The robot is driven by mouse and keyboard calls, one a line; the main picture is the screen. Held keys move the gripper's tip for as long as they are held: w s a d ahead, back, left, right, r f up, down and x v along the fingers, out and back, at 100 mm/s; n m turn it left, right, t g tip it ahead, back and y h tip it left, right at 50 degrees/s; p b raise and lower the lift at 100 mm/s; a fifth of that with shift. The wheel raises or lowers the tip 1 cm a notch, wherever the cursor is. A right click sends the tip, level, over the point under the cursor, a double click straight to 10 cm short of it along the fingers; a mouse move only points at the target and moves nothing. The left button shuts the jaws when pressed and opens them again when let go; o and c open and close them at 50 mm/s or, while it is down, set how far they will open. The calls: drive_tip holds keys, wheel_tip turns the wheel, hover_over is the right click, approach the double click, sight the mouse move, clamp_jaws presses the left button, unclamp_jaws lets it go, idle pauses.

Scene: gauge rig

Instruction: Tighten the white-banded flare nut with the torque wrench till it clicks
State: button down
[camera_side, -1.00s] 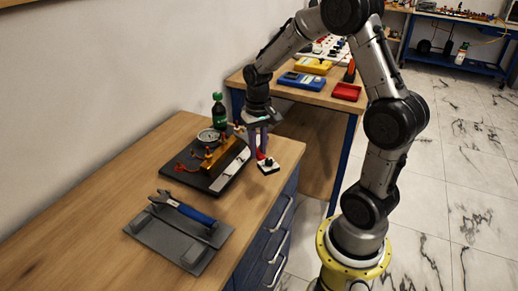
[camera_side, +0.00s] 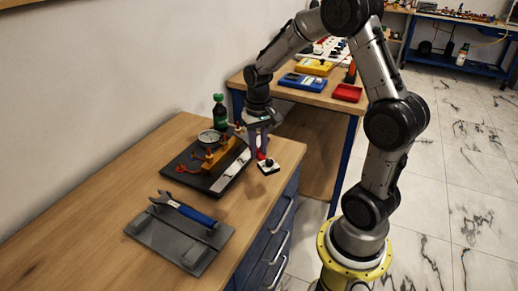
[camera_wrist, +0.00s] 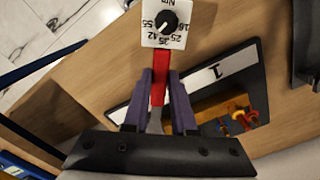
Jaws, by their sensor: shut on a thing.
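My gripper (camera_wrist: 158,92) is shut on a red-handled tool (camera_wrist: 158,80) that looks like the torque wrench. A white square plate with a black knob and Nm numbers (camera_wrist: 167,22) is at its end; the knob's pointer is at lower left, its exact value unclear. In the side view my gripper (camera_side: 260,153) is over the bench's right edge, with the white plate (camera_side: 268,167) below it. The brass fitting block (camera_side: 218,155) is on the dark base plate just left of my gripper. I cannot make out the white-banded nut or whether the wrench touches it.
A round gauge (camera_side: 208,136) and a green bottle (camera_side: 219,112) stand behind the block. A blue-handled open-ended wrench (camera_side: 188,210) lies on a grey tray (camera_side: 160,238) nearer the camera. The bench (camera_side: 85,225) is bare at left.

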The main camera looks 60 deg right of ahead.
drive_tip(key=shift+w+d, duration=0.55)
drive_tip(key=shift+w, duration=0.2)
idle(0.3)
drive_tip(key=c, duration=1.3)
unclamp_jaws()
clamp_jaws()
